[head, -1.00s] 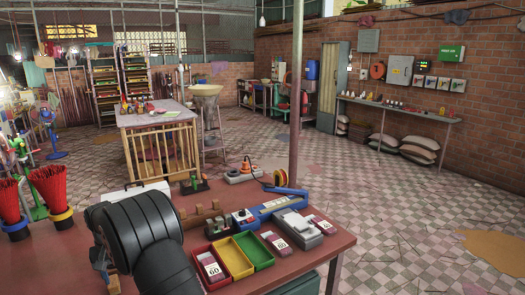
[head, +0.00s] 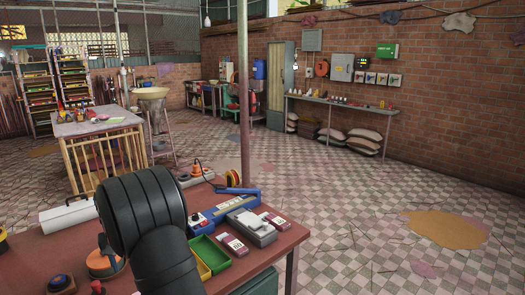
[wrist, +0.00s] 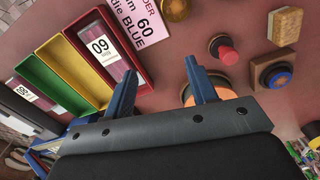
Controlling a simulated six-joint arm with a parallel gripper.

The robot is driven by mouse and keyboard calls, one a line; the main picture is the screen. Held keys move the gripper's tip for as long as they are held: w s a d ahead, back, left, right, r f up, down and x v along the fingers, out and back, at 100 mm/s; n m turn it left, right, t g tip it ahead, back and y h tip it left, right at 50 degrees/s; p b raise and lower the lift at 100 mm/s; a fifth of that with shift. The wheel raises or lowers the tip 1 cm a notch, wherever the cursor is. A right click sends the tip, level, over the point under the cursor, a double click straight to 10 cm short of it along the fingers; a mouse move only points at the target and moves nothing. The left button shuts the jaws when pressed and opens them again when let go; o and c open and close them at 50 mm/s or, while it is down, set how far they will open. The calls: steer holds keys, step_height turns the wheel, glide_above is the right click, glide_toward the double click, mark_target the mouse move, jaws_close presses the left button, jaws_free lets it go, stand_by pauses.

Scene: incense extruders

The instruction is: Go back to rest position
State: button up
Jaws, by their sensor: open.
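My gripper (wrist: 162,86) shows in the wrist view. Its two blue fingers stand well apart with nothing between them. It hangs over the red-brown workbench, beside the coloured trays and a printed label. In the head view, my black arm covers the lower middle over the workbench (head: 75,258), and my fingers are hidden. No object is held.
The wrist view shows a red tray (wrist: 45,82), yellow tray (wrist: 62,70), green tray (wrist: 85,50), label sheet (wrist: 140,20), card (wrist: 101,46), red knob (wrist: 228,55) and wooden block (wrist: 284,25). A metal pole (head: 243,90) stands beyond the bench. Floor at right is open.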

steer(key=w+d+f+m, duration=0.1)
steer(key=w+d+m, duration=0.35)
steer(key=d, duration=0.85)
steer(key=w+d+m, duration=0.2)
steer(key=w+d, duration=0.5)
steer(key=d, duration=0.6)
steer(key=s+d+f+m, duration=0.1)
steer(key=d+f, duration=0.2)
steer(key=d, duration=0.5)
steer(key=s+d+f+m, duration=0.1)
steer(key=d+f, duration=0.3)
steer(key=d, duration=0.4)
steer(key=shift+d, duration=0.3)
steer(key=shift+f+m, duration=0.1)
steer(key=shift+m, duration=0.15)
